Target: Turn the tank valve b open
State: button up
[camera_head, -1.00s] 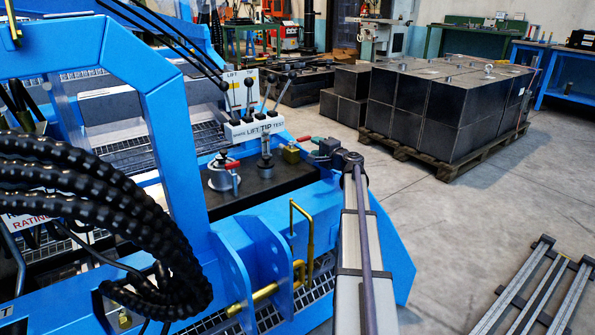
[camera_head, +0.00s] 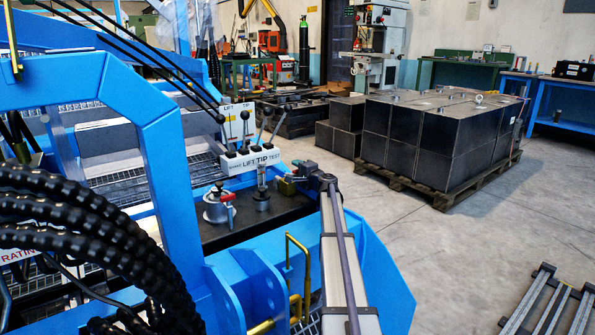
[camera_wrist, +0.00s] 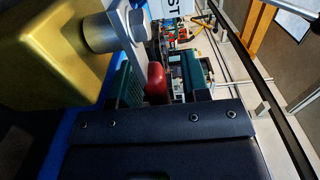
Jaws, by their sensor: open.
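A brass valve block (camera_head: 287,187) sits on the dark top of the blue machine in the head view. In the wrist view the brass block (camera_wrist: 50,50) fills the upper left, with a silver stem (camera_wrist: 100,32) and a flat grey lever with a red grip (camera_wrist: 156,84). My gripper (camera_wrist: 163,82) is open, its green pads on either side of the red grip; I cannot tell whether they touch it. In the head view my gripper (camera_head: 302,170) is beside the brass block and hides the lever. No letter marking valve b is legible.
A silver cap with a red handle (camera_head: 229,207) and a silver post (camera_head: 262,190) stand left of the brass block. A yellow pipe (camera_head: 297,262) stands in front. Dark blocks on a pallet (camera_head: 430,190) stand right.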

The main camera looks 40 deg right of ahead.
grip_shut()
